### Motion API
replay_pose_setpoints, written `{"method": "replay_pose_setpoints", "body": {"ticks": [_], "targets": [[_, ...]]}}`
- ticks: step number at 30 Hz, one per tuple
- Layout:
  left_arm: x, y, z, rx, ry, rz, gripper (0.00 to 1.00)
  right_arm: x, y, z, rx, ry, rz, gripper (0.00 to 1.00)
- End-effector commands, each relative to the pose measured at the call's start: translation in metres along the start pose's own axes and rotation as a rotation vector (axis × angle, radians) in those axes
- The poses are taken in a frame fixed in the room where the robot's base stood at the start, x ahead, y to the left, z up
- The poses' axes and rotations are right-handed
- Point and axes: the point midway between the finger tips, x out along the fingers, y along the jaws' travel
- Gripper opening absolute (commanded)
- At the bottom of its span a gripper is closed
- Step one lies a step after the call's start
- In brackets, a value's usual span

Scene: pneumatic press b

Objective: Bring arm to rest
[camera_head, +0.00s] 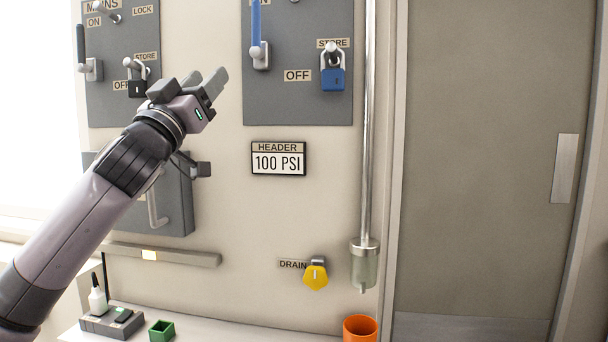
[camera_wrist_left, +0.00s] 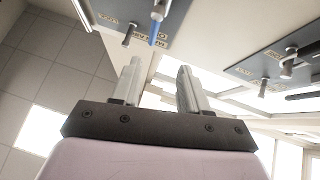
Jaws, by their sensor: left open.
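My left arm comes in from the lower left of the head view. Its gripper (camera_head: 209,86) is raised in front of the wall, between the two grey panels. In the left wrist view the two fingers (camera_wrist_left: 158,88) stand apart with nothing between them, so the gripper is open and empty. It appears clear of the panels and locks. My right gripper is in neither view.
The left panel (camera_head: 110,55) has a lever and a black padlock (camera_head: 137,88). The right panel (camera_head: 298,100) has a blue-handled lever (camera_head: 257,40) and a blue padlock (camera_head: 333,79). Below are a yellow drain knob (camera_head: 315,276), an orange cup (camera_head: 360,328) and a green box (camera_head: 161,331).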

Motion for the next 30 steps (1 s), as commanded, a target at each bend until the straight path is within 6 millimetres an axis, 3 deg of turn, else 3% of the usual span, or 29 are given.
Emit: {"method": "replay_pose_setpoints", "body": {"ticks": [1,6,11,15,24,30], "targets": [[-0.009,-0.001,0.026,-0.006,-0.037,-0.005,0.44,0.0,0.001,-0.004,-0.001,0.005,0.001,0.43],[-0.05,-0.006,0.108,-0.017,-0.161,-0.027,0.44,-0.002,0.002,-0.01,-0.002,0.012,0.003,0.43],[-0.1,-0.007,0.181,-0.024,-0.281,-0.048,0.44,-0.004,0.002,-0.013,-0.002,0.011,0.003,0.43],[-0.152,-0.006,0.235,-0.03,-0.384,-0.068,0.44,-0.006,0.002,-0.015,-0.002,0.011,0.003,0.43],[-0.28,0.003,0.325,-0.034,-0.609,-0.113,0.44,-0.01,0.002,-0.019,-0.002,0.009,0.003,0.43],[-0.375,0.013,0.361,-0.029,-0.762,-0.141,0.44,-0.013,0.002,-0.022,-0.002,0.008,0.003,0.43]]}}
